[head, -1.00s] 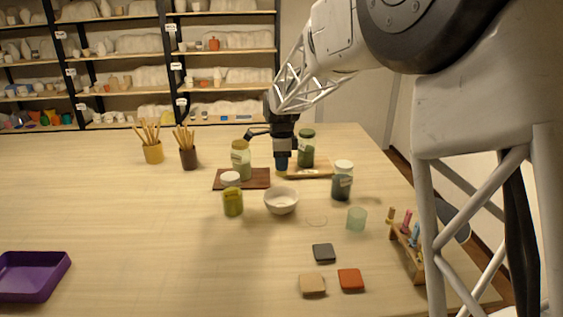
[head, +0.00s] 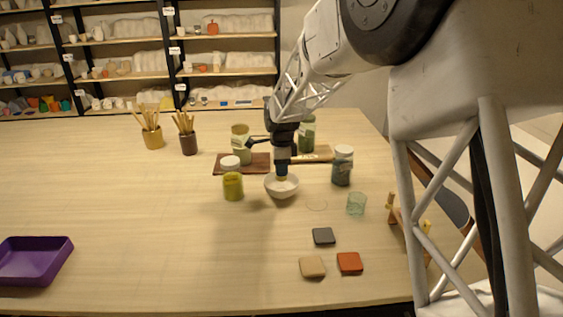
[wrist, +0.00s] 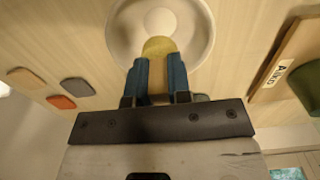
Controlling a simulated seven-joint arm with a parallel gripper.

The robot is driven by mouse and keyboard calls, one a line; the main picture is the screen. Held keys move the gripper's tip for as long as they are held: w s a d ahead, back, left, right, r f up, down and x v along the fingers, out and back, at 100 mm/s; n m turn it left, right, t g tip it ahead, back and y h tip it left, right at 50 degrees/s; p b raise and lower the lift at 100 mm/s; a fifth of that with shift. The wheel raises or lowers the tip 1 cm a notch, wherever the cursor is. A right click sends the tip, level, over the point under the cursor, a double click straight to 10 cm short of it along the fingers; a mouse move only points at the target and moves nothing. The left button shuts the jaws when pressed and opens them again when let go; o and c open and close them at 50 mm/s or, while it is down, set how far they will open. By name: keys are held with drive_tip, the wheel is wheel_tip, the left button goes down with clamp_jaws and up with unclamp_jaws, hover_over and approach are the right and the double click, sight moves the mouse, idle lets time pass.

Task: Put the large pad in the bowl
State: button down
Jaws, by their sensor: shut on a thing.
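My gripper (wrist: 158,85) is shut on a rounded yellow pad (wrist: 158,47), which shows between the blue fingertips in the wrist view. I take this to be the large pad. In the head view my gripper (head: 281,172) points down at the white bowl (head: 281,190), and the pad is mostly hidden by the fingers. The bowl stands upright on the table, and its rim also shows behind the pad in the wrist view (wrist: 203,40). The pad is over the bowl's inside; I cannot tell whether it touches the bottom.
A jar with yellow-green contents (head: 233,186) stands close left of the bowl, and a dark-filled jar (head: 342,167) stands to the right. Boards with more jars lie behind. A glass cup (head: 356,204) and grey, beige and orange tiles are nearer. The left-centre table is clear.

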drive_tip(key=shift+f, duration=1.45)
drive_tip(key=c, duration=1)
unclamp_jaws()
drive_tip(key=shift+r, duration=0.15)
drive_tip(key=shift+r, duration=3.35)
